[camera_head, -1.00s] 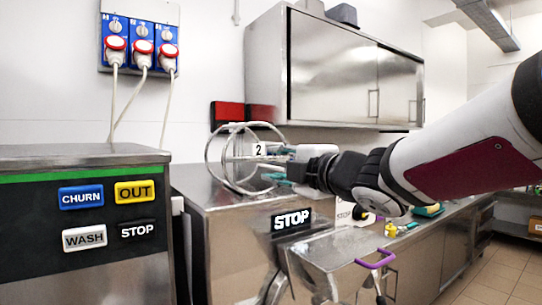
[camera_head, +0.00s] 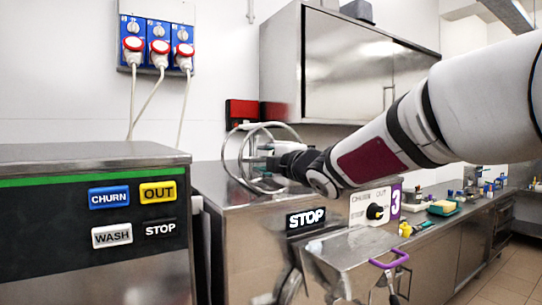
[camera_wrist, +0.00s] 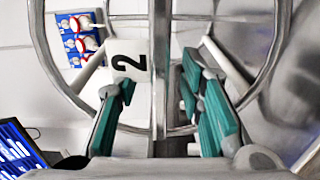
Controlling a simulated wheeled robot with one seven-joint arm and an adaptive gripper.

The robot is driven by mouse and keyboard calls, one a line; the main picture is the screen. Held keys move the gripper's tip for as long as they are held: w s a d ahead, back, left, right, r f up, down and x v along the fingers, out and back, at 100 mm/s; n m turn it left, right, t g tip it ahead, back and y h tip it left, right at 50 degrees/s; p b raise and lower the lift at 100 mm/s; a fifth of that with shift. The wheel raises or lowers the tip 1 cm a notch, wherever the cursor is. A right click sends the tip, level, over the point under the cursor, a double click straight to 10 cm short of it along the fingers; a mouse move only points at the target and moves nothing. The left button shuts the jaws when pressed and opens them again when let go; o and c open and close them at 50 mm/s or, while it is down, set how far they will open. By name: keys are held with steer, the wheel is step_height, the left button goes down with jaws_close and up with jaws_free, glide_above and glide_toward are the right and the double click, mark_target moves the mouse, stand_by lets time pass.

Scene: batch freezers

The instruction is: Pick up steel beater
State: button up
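The steel beater (camera_head: 224,158) is a frame of curved metal bars standing on top of the steel freezer cabinet (camera_head: 240,232). In the wrist view its straight central bar (camera_wrist: 160,62) runs upright between my fingers, with curved bars on both sides. A white tag marked 2 (camera_wrist: 129,60) sits by the bar. My gripper (camera_wrist: 163,105) is open, with teal pads on either side of the central bar and gaps showing on both sides. In the head view, my gripper (camera_head: 274,160) is at the beater's right side, partly hidden by my arm.
A churn machine (camera_head: 90,245) with labelled buttons stands at the left. A steel wall cabinet (camera_head: 335,65) hangs above and behind the beater. A panel with a knob and a purple 3 (camera_head: 375,208) stands at the right. A counter with small items (camera_head: 445,208) runs behind it.

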steer(key=shift+w+a, duration=0.1)
steer(key=shift+w, duration=0.05)
jaws_close()
steer(key=shift+r, duration=0.15)
step_height(320, 180, up, 10)
steer(key=shift+f+p, duration=0.1)
steer(key=shift+p, duration=1.1)
